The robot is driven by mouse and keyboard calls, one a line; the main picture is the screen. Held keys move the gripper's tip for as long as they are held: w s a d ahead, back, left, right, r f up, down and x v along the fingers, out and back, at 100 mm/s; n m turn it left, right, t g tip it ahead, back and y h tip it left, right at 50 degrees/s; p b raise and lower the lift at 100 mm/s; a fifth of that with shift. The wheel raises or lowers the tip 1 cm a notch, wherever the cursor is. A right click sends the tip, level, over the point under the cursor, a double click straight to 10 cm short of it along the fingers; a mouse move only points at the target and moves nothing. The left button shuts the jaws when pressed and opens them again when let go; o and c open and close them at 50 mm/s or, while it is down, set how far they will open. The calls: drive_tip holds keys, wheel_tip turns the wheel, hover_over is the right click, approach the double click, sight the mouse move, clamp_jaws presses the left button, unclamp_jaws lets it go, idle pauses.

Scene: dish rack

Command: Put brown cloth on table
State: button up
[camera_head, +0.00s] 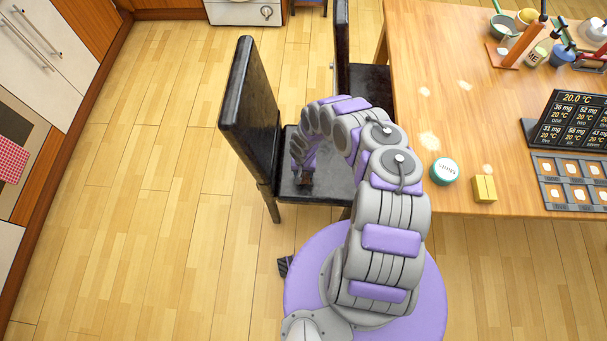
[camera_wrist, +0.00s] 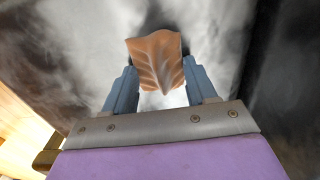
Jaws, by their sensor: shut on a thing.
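The brown cloth (camera_wrist: 156,58) shows in the wrist view, folded and creased between the two blue-grey fingers. My gripper (camera_wrist: 160,85) is shut on it. The dark, shiny surface of the chair seat fills most of the background there. In the head view my gripper (camera_head: 304,180) is small and points down over the black chair's seat (camera_head: 331,184); the cloth is hardly visible there. I cannot tell whether the cloth touches the seat. The wooden table (camera_head: 455,110) stands to the right of the chair.
A teal-rimmed round tin (camera_head: 445,171) and a yellow block (camera_head: 484,189) sit near the table's front left. A dark display board (camera_head: 572,122) and a compartment tray (camera_head: 572,182) stand at the right. The chair's tall backrest (camera_head: 250,108) rises left of my gripper. The table's left middle is mostly clear.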

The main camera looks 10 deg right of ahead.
drive_tip(key=shift+c, duration=0.5)
drive_tip(key=shift+r, duration=0.1)
drive_tip(key=shift+r+p, duration=0.3)
drive_tip(key=shift+r, duration=0.25)
wheel_tip(320, 180, up, 3)
drive_tip(key=shift+w+f+p, duration=0.1)
drive_tip(key=shift+p, duration=0.5)
drive_tip(key=s+b, duration=0.1)
drive_tip(key=s, duration=0.1)
drive_tip(key=s+a+b, duration=0.1)
drive_tip(key=s+b, duration=0.1)
drive_tip(key=s, duration=0.1)
drive_tip(key=s+a+b, duration=0.1)
drive_tip(key=s, duration=0.1)
drive_tip(key=shift+s+a+f, duration=0.1)
drive_tip(key=shift+s+a, duration=0.1)
drive_tip(key=shift+s, duration=0.15)
drive_tip(key=s, duration=0.2)
drive_tip(key=s+a, duration=0.1)
drive_tip(key=s, duration=0.2)
drive_tip(key=s+a+r, duration=0.1)
drive_tip(key=s, duration=0.1)
drive_tip(key=shift+s+a+p, duration=0.25)
drive_tip(key=shift+s+p, duration=0.15)
